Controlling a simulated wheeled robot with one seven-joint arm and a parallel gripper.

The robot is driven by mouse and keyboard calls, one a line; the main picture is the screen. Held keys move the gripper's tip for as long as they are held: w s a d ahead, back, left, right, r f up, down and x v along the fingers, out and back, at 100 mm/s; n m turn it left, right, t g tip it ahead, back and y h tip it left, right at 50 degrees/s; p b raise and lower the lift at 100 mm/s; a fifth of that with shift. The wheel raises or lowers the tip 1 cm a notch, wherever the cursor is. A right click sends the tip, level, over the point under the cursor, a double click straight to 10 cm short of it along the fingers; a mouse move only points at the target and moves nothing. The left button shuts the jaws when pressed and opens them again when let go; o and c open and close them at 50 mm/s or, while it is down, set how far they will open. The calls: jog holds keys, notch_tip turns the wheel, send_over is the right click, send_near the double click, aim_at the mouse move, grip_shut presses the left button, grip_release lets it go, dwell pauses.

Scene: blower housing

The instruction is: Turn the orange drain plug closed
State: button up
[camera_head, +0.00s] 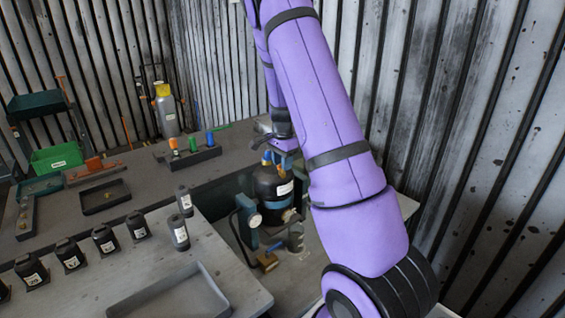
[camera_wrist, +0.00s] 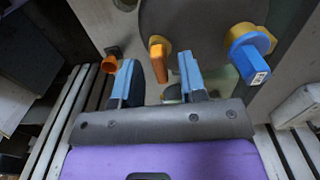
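An orange plug handle (camera_wrist: 158,62) with a rounded yellow-orange base sticks out from a dark round body (camera_wrist: 195,22) in the wrist view. My gripper (camera_wrist: 157,68) has its two blue fingers apart, one on each side of the handle. Gaps show on both sides, and I see no contact. A smaller orange piece (camera_wrist: 109,63) is left of the left finger; I cannot tell what it is. In the head view my gripper (camera_head: 285,147) is at the top of the dark housing (camera_head: 268,188), and my arm hides part of both.
A blue handle (camera_wrist: 247,60) on a yellow base sits right of the fingers in the wrist view. A gauge (camera_head: 254,219) and fittings stand beside the housing. Black bottles (camera_head: 104,238), a grey tray (camera_head: 172,296) and a rack of coloured pieces (camera_head: 194,157) are on the tables to the left.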

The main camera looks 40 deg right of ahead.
notch_tip(320, 180, up, 11)
jog(key=shift+f, duration=0.15)
dwell(0.8)
jog(key=s+a+r+n+t+y, duration=0.1)
jog(key=s+a+r+n, duration=0.35)
jog(key=a+r, duration=0.3)
jog(key=s+a+r+n+t, duration=0.2)
jog(key=s+a+r+n, duration=0.3)
jog(key=a, duration=0.4)
jog(key=s+a+r+n+t, duration=0.1)
jog(key=s+a+n, duration=0.3)
jog(key=s, duration=0.5)
jog(key=s+a+r+n+t+h, duration=0.1)
jog(key=s+a+r+n, duration=0.1)
jog(key=s+a+n, duration=0.3)
jog(key=s+a, duration=0.2)
jog(key=s, duration=0.2)
jog(key=shift+s+r, duration=0.2)
jog(key=shift+s, duration=0.15)
